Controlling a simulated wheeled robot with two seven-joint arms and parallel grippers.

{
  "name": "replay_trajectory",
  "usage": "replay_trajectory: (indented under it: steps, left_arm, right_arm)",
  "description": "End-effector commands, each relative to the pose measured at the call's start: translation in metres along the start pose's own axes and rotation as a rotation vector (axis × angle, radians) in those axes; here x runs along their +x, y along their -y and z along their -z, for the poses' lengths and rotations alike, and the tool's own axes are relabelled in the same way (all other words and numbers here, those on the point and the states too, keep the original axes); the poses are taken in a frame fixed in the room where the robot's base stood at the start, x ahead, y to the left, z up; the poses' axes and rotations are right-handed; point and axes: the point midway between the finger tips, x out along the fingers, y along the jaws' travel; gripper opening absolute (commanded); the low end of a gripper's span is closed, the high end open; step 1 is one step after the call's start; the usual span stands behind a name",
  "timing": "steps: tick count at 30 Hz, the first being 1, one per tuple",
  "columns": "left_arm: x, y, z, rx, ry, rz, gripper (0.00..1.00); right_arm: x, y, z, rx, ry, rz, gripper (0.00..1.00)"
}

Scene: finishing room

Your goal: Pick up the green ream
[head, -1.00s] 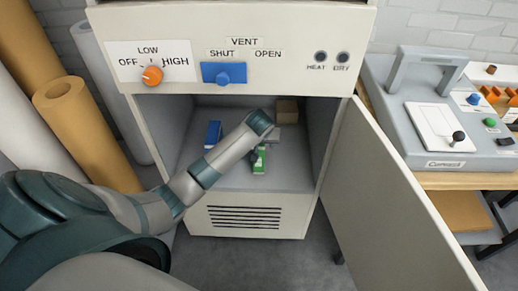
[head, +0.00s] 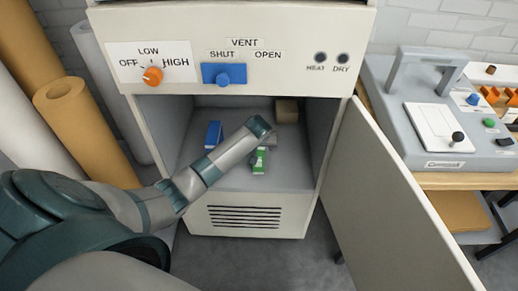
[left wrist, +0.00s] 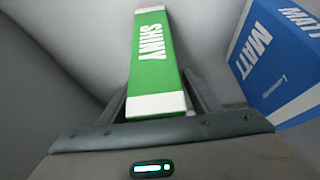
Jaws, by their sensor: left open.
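The green ream (head: 259,163) lies on the floor of the open cabinet, partly hidden by my left arm in the head view. In the left wrist view the green ream (left wrist: 152,55), with white ends and the word SHINY, runs lengthwise away from the camera. My left gripper (left wrist: 162,88) is open, with one finger on each side of the ream's near part. I cannot tell whether the fingers touch it. My right gripper is in neither view.
A blue MATT ream (left wrist: 275,62) stands close on the right in the left wrist view; it also shows in the head view (head: 213,134). A brown box (head: 287,110) sits at the cabinet's back right. The cabinet door (head: 385,185) hangs open on the right.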

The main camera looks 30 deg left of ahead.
Motion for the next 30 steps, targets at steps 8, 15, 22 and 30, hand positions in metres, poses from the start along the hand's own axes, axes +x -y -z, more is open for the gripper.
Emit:
replay_trajectory:
  steps: [8, 15, 22, 30]
  left_arm:
    - [0.0, 0.0, 0.0, 0.0, 0.0, 0.0, 0.16]
    - [-0.001, 0.0, 0.002, -0.001, -0.004, -0.001, 0.0]
    - [-0.003, 0.0, 0.003, -0.001, -0.003, -0.001, 0.0]
    - [-0.018, -0.001, 0.013, -0.003, -0.006, -0.003, 0.0]
  right_arm:
    - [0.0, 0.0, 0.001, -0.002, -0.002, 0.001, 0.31]
    - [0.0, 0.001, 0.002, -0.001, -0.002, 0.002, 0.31]
    - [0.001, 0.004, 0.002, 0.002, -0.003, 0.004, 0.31]
    - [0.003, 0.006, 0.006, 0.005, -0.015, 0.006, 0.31]
